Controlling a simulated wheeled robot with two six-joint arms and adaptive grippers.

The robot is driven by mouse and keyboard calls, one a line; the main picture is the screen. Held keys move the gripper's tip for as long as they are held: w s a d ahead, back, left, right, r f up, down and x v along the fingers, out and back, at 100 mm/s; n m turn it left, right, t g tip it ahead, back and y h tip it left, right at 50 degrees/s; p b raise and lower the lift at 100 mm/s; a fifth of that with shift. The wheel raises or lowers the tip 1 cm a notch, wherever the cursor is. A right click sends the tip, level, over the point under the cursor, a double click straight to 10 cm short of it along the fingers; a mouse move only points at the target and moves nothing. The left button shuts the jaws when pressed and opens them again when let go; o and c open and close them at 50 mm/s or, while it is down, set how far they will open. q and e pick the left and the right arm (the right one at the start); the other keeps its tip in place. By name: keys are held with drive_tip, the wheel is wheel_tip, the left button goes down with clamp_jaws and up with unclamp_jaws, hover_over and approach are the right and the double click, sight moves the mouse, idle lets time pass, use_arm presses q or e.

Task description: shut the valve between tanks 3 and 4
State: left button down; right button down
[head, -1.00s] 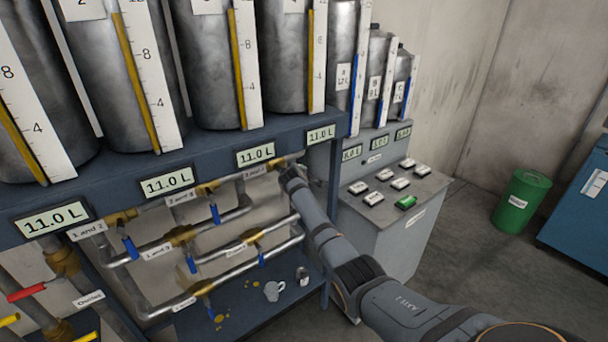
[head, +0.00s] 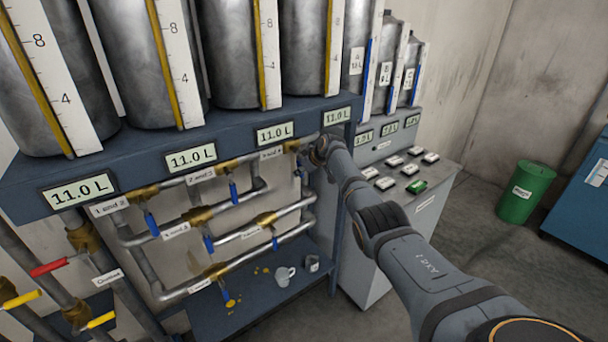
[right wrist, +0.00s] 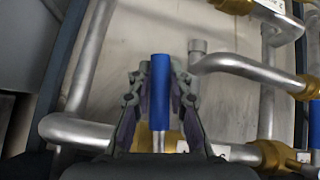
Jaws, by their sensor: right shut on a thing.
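The brass valve (head: 292,147) sits at the right end of the top pipe, beside a small label (head: 272,153) that seems to read "3 and 4". My right gripper (right wrist: 160,78) is shut on the valve's blue handle (right wrist: 160,100), with one finger on each side of it. In the right wrist view the handle points up the picture from the brass body, which is partly hidden behind the gripper. In the head view my right arm covers most of the handle. My left gripper is not in view.
Other blue-handled valves (head: 152,224) hang on the pipes to the left. Four-tank displays (head: 192,159) read 11.0 L. A mug (head: 285,276) stands on the lower shelf (head: 240,322). A control desk (head: 430,205) and a green bin (head: 526,190) are on the right.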

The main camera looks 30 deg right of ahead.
drive_tip(key=shift+a+f+m+y+b, duration=0.3)
drive_tip(key=shift+a+f+y+b, duration=0.1)
drive_tip(key=shift+b, duration=0.15)
drive_tip(key=shift+a+r+y+b, duration=0.2)
drive_tip(key=shift+a+y+b, duration=0.15)
drive_tip(key=shift+b, duration=0.15)
drive_tip(key=c, duration=1.2)
unclamp_jaws()
drive_tip(key=shift+r, duration=0.1)
